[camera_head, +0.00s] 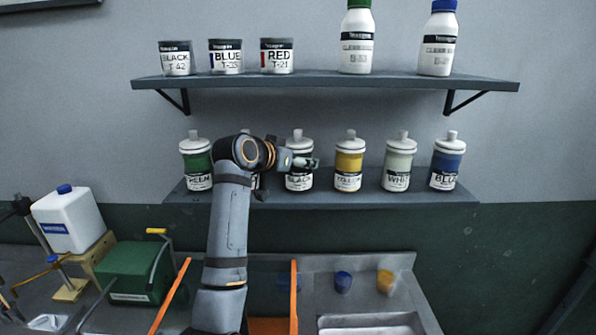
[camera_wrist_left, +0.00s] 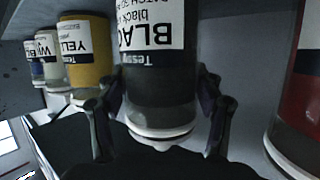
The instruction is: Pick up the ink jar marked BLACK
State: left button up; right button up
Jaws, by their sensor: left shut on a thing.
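The ink jar marked BLACK (camera_head: 298,183) stands upright on the lower shelf, between the yellow jar and a jar mostly hidden by my arm. Its lid knob shows above my gripper. My left gripper (camera_head: 303,163) is shut on this jar at its upper part. In the left wrist view the jar (camera_wrist_left: 158,85) appears upside down, with a finger on each side and its BLACK label facing the camera. Its base is level with its neighbours' in the head view; I cannot tell whether it touches the shelf. My right gripper is not in view.
Close neighbours on the lower shelf (camera_head: 420,197) are a yellow jar (camera_head: 348,165) and a red jar (camera_wrist_left: 304,105). White (camera_head: 397,165), blue (camera_head: 446,165) and green (camera_head: 197,165) jars stand farther along. The upper shelf (camera_head: 330,80) overhangs with cans and bottles.

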pick_arm(q)
jog(key=shift+c, duration=1.5)
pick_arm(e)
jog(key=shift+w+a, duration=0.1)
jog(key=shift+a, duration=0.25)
pick_arm(q)
jog(key=shift+w+r, duration=0.1)
jog(key=shift+r, duration=0.4)
jog(key=s+a+r+b, duration=0.1)
jog(key=s+r+b, duration=0.7)
jog(key=s+r, duration=0.4)
jog(key=shift+s+a, duration=0.35)
jog(key=shift+s, duration=0.7)
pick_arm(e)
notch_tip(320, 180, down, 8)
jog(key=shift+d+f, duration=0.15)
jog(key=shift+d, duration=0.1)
